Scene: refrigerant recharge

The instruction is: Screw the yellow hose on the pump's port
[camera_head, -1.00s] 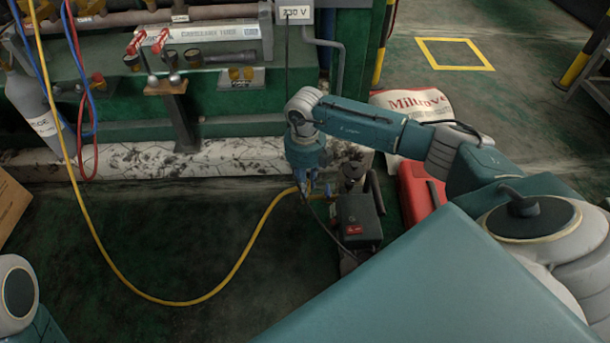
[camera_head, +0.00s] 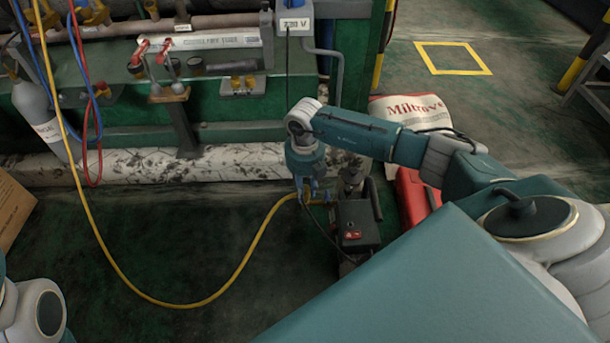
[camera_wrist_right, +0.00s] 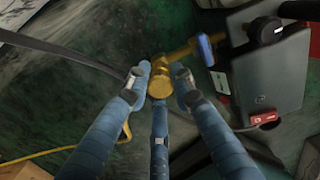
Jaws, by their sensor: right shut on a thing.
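The yellow hose (camera_head: 178,305) hangs from the upper left, loops over the floor and rises to my right gripper (camera_head: 305,197). In the right wrist view the gripper (camera_wrist_right: 160,84) has its blue fingers closed around a brass fitting (camera_wrist_right: 160,78) at the hose's end. The pump (camera_head: 357,226) is a dark box with a red switch, just right of the gripper. In the wrist view the pump (camera_wrist_right: 265,75) has a brass port pipe (camera_wrist_right: 181,53) with a blue valve handle (camera_wrist_right: 205,49). The fitting meets this pipe; whether the threads are engaged cannot be told. My left gripper is out of view.
A dark cable (camera_wrist_right: 55,50) passes close to the fingers. A red case (camera_head: 410,197) and a white sack (camera_head: 405,108) stand right of the pump. Green machinery with pipes (camera_head: 225,130) lies behind. The floor inside the hose loop is clear.

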